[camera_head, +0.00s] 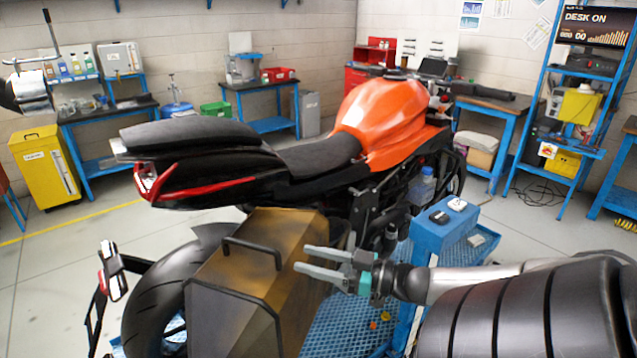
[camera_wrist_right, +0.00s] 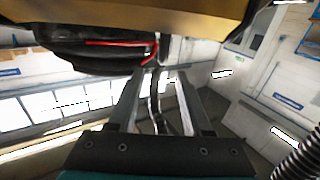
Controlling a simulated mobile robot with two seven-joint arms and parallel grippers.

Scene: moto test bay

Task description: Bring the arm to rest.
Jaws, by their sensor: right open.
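My right gripper (camera_head: 301,258) reaches in from the right with its two fingers apart and nothing between them. It points left, in front of the brown pannier case (camera_head: 235,262) on the motorcycle's side; I cannot tell whether it touches the case. In the right wrist view the two parted fingers (camera_wrist_right: 161,74) are empty, and the case's yellowish-brown surface (camera_wrist_right: 180,18) fills the top. My right arm (camera_head: 470,282) runs back to the lower right. My left gripper is not in view.
The motorcycle with its orange tank (camera_head: 380,115) stands behind the gripper. A blue stand (camera_head: 440,228) with small items on top is close to my right wrist. Below lies a blue grated platform (camera_head: 350,318). Grey floor (camera_head: 535,265) is open at the right.

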